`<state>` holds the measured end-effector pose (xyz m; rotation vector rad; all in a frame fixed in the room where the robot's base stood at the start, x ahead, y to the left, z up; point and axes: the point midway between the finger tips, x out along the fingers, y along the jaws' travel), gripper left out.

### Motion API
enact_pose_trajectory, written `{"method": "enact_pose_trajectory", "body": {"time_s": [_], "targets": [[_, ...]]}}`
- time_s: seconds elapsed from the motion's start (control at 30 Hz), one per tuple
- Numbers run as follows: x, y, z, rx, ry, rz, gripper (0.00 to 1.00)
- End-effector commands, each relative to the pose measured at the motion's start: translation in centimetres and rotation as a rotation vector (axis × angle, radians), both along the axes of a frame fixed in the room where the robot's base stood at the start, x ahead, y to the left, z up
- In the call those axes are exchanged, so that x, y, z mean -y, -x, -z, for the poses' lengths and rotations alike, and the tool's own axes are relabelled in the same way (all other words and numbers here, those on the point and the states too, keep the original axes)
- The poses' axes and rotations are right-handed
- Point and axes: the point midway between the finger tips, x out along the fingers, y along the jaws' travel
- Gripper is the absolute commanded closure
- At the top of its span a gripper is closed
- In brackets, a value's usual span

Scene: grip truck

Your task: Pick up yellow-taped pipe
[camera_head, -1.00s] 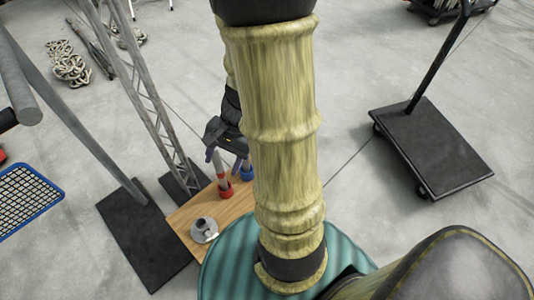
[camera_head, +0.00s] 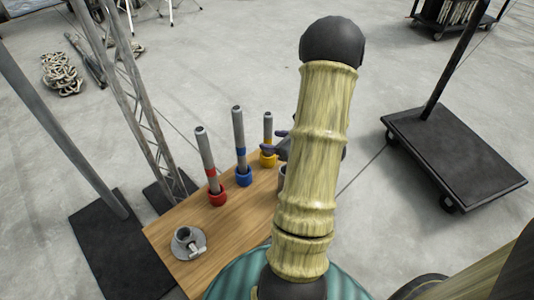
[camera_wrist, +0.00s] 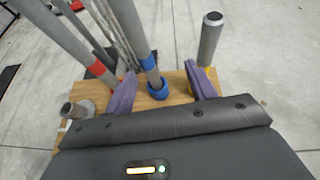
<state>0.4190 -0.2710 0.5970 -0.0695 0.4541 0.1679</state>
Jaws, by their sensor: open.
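The yellow-taped pipe (camera_head: 268,127) stands upright in a yellow holder at the far right of the wooden board (camera_head: 215,235). In the wrist view the grey pipe (camera_wrist: 209,42) rises behind the right finger, which hides its lower part. My gripper (camera_wrist: 160,76) is open with purple fingers and holds nothing. In the head view my gripper (camera_head: 275,141) is beside the yellow-taped pipe, partly hidden by my arm. The blue-taped pipe (camera_head: 239,135) stands left of it; in the wrist view the blue-taped pipe (camera_wrist: 133,32) appears between the fingers, beyond them.
The red-taped pipe (camera_head: 205,153) stands in a red holder further left. A metal flange fitting (camera_head: 187,242) lies on the board's near left. A truss (camera_head: 131,95) and poles rise on the left. A black cart (camera_head: 450,150) stands right. Open floor lies behind the board.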

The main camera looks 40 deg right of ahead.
Motion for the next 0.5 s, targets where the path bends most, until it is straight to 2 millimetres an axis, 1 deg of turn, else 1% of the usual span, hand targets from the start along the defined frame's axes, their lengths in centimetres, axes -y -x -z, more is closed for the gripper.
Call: {"method": "enact_pose_trajectory", "body": {"time_s": [0.03,0.1,0.2,0.3,0.5], "targets": [[2.0,0.6,2.6,0.016,-0.013,0.078,0.44],[4.1,1.2,3.8,0.038,-0.025,0.164,0.44],[5.9,1.8,4.5,0.057,-0.032,0.237,0.44],[6.5,2.0,4.5,0.066,-0.034,0.261,0.44],[6.4,1.9,4.3,0.065,-0.034,0.257,0.44]]}}
